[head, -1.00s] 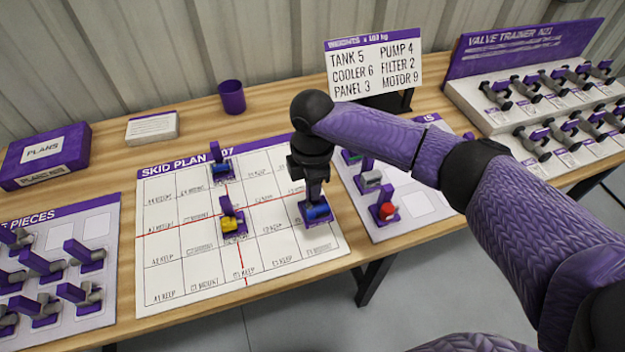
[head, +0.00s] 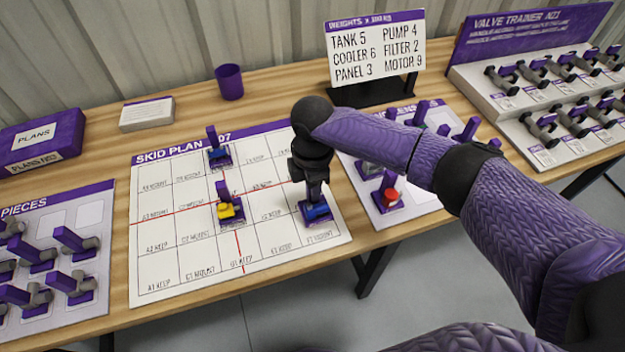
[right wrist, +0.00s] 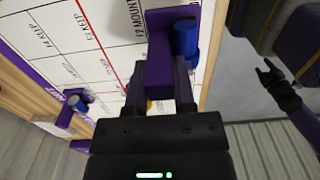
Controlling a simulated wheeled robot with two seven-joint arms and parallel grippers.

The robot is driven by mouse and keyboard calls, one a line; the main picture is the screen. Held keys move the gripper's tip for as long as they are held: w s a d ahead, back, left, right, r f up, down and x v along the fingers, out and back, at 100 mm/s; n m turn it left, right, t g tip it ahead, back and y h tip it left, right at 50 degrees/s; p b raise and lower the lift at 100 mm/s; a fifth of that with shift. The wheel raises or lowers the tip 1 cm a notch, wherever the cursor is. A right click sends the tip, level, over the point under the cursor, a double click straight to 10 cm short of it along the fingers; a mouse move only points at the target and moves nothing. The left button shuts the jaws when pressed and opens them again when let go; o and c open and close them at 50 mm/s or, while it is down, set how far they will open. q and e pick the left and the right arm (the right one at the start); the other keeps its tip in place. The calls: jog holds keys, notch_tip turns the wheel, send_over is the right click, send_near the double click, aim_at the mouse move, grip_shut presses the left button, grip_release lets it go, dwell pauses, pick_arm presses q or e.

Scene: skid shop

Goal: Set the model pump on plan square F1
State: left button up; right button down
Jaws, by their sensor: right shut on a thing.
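My right gripper (head: 315,198) is shut on the model pump, a blue cylinder on a purple base (head: 317,212). It is over the right front part of the white plan sheet (head: 180,268). In the right wrist view the pump's blue cylinder (right wrist: 186,40) and purple upright stand beyond the fingers, over the edge squares. I cannot tell whether its base touches the sheet. The square under it is hidden and its label unreadable. My left gripper (right wrist: 268,76) shows small at the right of the right wrist view, fingers apart and empty, away from the table.
A yellow piece (head: 226,211) and another blue piece (head: 219,155) stand on the plan. A board with a red piece (head: 390,196) lies to the right, partly behind my arm.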

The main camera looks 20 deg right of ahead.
jog(key=shift+f, duration=0.25)
jog(key=shift+f+b, duration=0.65)
jog(key=shift+f, duration=0.3)
jog(key=shift+f+b, duration=0.3)
jog(key=shift+f, duration=0.2)
jog(key=shift+p, duration=0.3)
jog(key=shift+f, duration=0.15)
